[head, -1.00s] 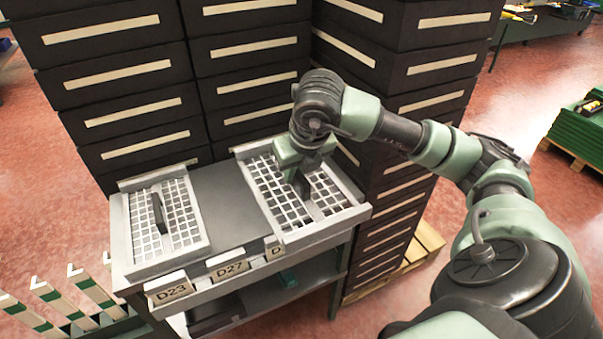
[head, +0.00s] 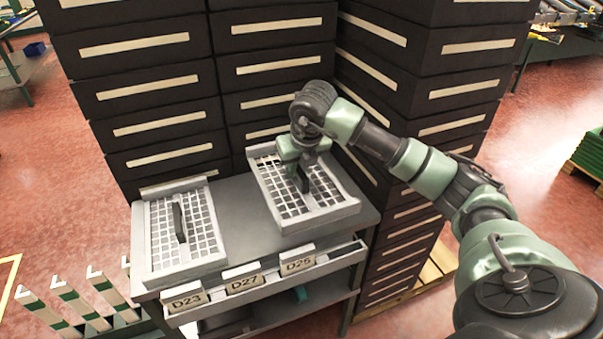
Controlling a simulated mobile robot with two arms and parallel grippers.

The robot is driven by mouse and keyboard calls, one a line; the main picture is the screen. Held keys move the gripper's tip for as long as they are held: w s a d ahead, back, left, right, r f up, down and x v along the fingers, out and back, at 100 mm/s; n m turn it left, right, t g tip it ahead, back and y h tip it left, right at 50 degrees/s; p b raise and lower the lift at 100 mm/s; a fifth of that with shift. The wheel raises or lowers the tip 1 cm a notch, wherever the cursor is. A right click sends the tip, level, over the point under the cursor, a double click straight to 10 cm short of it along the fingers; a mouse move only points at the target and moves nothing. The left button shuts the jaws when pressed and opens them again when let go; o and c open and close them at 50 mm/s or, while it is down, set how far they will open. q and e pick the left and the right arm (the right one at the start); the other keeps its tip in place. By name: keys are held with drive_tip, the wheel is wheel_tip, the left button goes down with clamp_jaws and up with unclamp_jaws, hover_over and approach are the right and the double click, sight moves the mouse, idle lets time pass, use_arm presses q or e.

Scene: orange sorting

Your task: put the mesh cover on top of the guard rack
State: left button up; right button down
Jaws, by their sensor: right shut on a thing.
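A light grey mesh cover (head: 324,215), a framed square grid, is over the right part of a grey cart top. My right gripper (head: 303,184) comes down over its middle and is shut on its dark handle, which the fingers partly hide. I cannot tell whether this cover touches the cart top or is slightly above it. A second mesh cover (head: 161,249) with a dark upright handle lies on the cart's left part. White and green slats (head: 82,306) stand at the lower left; I cannot tell if they are the guard rack. My left gripper is out of view.
The cart (head: 232,205) has a bare strip between the covers and labels D23, D27 and D25 along its front. Tall stacks of dark drawers (head: 280,60) stand close behind and right. Open red floor (head: 50,190) lies left. A wooden pallet (head: 440,265) is at the right.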

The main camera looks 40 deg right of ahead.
drive_tip(key=w, duration=0.2)
drive_tip(key=w+d, duration=0.1)
drive_tip(key=w, duration=0.1)
drive_tip(key=shift+w+f, duration=0.1)
drive_tip(key=shift+f, duration=0.2)
wheel_tip(320, 180, down, 8)
drive_tip(key=b, duration=0.6)
drive_tip(key=shift+f, duration=0.25)
drive_tip(key=c, duration=1.3)
unclamp_jaws()
drive_tip(key=b+v, duration=0.1)
drive_tip(key=v, duration=0.7)
drive_tip(key=shift+f, duration=0.1)
